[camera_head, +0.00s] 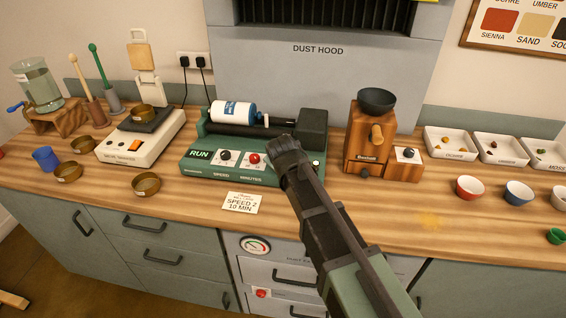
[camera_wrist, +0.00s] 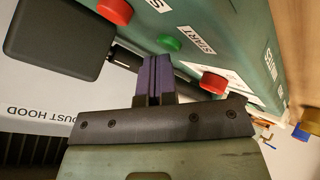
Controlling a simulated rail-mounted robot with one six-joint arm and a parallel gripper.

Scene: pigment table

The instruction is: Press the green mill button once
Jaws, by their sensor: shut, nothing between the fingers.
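The green roller mill (camera_head: 225,172) stands mid-bench, with a blue-and-white jar (camera_head: 233,112) lying on its rollers. Its front has a RUN label, dials and a red button (camera_head: 254,158). My gripper (camera_head: 283,147) is at the mill's right front, shut and empty. In the wrist view, the closed purple fingers (camera_wrist: 154,60) point at the panel. The green button (camera_wrist: 169,43) is just beyond and slightly right of their tips, near a START label. I cannot tell whether they touch. In the head view my gripper hides that part of the panel, so the green button does not show there.
Two red knobs (camera_wrist: 213,82) (camera_wrist: 115,11) flank the green button in the wrist view. A wooden grinder (camera_head: 371,140) stands right of my gripper. A scale (camera_head: 140,137) is at left, and bowls (camera_head: 469,188) at right. A speed card (camera_head: 243,203) lies in front.

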